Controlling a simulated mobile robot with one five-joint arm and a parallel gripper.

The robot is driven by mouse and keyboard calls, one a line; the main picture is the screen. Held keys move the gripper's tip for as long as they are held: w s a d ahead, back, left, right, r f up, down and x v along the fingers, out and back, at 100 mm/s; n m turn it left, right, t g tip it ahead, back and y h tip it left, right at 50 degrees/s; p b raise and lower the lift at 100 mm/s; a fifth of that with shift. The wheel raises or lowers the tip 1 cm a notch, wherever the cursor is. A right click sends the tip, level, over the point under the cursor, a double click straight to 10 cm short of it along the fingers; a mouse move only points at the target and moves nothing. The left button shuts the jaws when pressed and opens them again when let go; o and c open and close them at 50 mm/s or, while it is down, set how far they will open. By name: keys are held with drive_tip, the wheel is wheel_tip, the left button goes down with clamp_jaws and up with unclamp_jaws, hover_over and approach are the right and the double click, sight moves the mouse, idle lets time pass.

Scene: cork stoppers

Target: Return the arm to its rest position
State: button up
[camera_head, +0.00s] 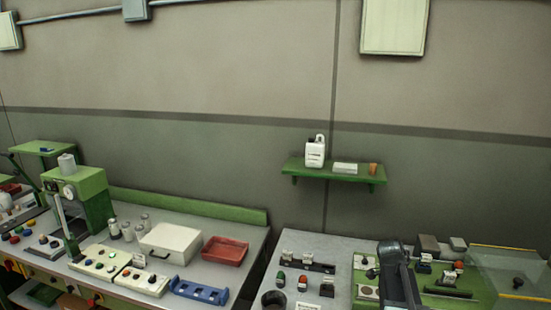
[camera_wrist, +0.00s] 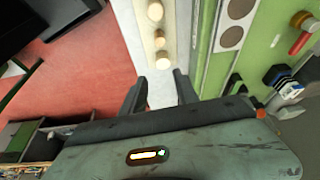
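My gripper (camera_wrist: 159,84) shows in the wrist view with its two dark fingers apart. It is open, and only a pale surface shows between the fingers. Round tan pieces that look like cork stoppers (camera_wrist: 160,39) stand in a row on a white strip (camera_wrist: 142,30), beyond the fingertips. My dark arm (camera_head: 401,281) reaches over the right bench in the head view. Its gripper cannot be made out there.
A green panel (camera_wrist: 226,75) with round discs lies right of the fingers. The right bench (camera_head: 345,247) carries small coloured parts and a black cup (camera_head: 273,300). A green wall shelf (camera_head: 334,173) hangs behind. The left bench holds a white box (camera_head: 170,243) and red tray (camera_head: 225,250).

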drive_tip(key=s+a+f+n+y+b, duration=0.1)
drive_tip(key=s+a+f+n, duration=0.1)
drive_tip(key=a+n, duration=0.4)
drive_tip(key=s+a+f+n+y+b, duration=0.2)
drive_tip(key=a+n, duration=0.5)
drive_tip(key=a, duration=0.3)
drive_tip(key=s+a+f+n+y+b, duration=0.1)
drive_tip(key=s+a+f+n, duration=0.1)
drive_tip(key=a+n, duration=0.5)
drive_tip(key=shift+a+f+t+b, duration=0.4)
drive_tip(key=shift+a+f, duration=0.1)
drive_tip(key=shift+a, duration=0.35)
